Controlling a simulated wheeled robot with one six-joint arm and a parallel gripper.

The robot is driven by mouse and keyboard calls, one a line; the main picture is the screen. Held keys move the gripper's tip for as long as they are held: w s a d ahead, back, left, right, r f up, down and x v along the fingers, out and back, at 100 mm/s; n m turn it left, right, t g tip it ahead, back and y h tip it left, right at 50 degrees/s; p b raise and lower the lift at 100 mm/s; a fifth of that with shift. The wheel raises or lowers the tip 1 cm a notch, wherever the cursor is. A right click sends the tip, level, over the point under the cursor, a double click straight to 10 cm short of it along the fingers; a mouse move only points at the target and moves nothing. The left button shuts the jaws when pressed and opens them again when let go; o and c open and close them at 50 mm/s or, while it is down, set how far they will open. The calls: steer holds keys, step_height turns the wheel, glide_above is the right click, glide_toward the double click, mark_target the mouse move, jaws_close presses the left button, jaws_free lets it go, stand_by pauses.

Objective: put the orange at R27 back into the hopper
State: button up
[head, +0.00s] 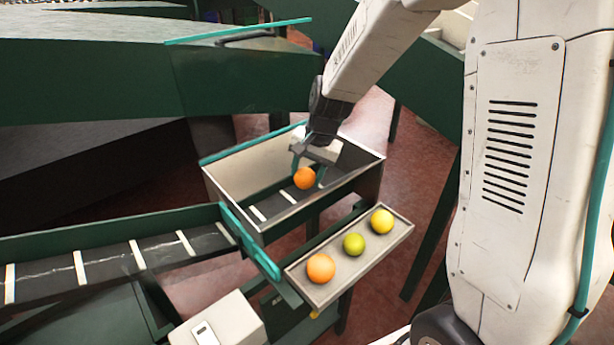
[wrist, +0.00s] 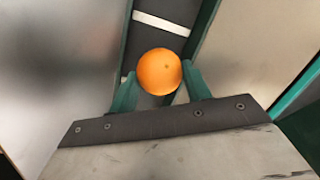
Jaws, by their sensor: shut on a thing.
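My gripper (head: 307,177) is shut on an orange (head: 304,178). In the head view it holds the orange over the open-topped hopper (head: 377,164), between the hopper's walls. In the wrist view the orange (wrist: 159,71) sits between the two green fingertips (wrist: 158,92), with a dark belt strip with white bars beneath it. The gap between the orange and the belt is hard to judge. R27 is not marked legibly in either view.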

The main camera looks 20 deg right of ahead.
steer(key=shift+f, duration=0.7)
steer(key=shift+f, duration=0.1)
steer(key=o, duration=0.7)
steer(key=shift+o, duration=0.2)
steer(key=v, duration=1.2)
steer(key=s+r+n+h, duration=0.1)
steer(key=s+n, duration=0.3)
steer(key=s, duration=1)
steer(key=s+r+n+h, duration=0.1)
steer(key=s+r+n, duration=0.3)
steer(key=s, duration=1)
steer(key=shift+r+g, duration=0.3)
steer(key=shift+r, duration=0.05)
steer(key=shift+d, duration=0.1)
